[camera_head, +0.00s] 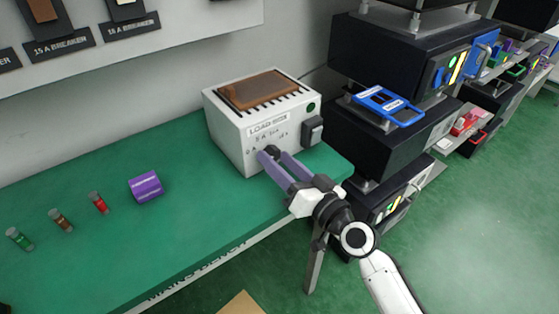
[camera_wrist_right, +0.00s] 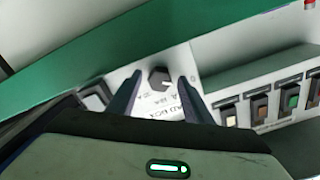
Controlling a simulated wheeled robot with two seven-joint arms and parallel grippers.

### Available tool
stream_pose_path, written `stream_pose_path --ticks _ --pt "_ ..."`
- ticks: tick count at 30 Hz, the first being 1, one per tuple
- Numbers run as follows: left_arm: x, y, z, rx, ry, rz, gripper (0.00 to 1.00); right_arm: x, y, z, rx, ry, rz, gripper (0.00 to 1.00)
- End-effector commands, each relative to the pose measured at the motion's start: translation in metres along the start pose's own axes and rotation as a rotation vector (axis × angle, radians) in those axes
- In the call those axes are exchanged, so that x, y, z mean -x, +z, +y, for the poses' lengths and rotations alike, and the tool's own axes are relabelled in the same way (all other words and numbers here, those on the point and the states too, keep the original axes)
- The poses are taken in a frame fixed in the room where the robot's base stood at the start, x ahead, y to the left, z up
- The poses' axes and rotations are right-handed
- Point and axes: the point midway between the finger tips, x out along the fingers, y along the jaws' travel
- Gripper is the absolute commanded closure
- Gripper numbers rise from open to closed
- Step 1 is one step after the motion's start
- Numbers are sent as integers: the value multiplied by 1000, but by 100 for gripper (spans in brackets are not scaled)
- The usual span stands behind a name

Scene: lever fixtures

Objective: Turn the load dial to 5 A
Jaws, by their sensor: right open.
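The white load box (camera_head: 228,130) stands at the right end of the green bench. Its dark round load dial (camera_wrist_right: 159,77) shows in the right wrist view, with a pale mark on it. The printed scale is too small to read surely. My right gripper (camera_head: 273,155) is open at the box's front face, its two purple-grey fingers pointing at the dial. In the right wrist view the fingers lie on either side of the dial with visible gaps. In the head view the fingers mostly hide the dial. My left gripper is not in view.
A dark switch (camera_head: 313,130) sits on the box front, right of the fingers. A purple cylinder (camera_head: 146,187) and several small fuse-like tubes (camera_head: 98,203) lie on the bench (camera_head: 200,220). Black equipment units (camera_head: 385,140) stand right of the bench. A breaker panel (camera_head: 190,35) is behind.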

Motion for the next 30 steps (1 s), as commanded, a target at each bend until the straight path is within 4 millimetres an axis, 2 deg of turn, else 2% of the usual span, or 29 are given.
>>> stream_pose_path --ticks 5,12,20,30 --pt "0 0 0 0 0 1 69 0 0 0 0 0 0 56" --pt "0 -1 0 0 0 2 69 0 0 0 0 1 0 96" --pt "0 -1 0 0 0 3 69 1 0 0 -26 1 0 95" --pt "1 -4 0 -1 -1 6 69 0 0 0 -227 0 0 95"
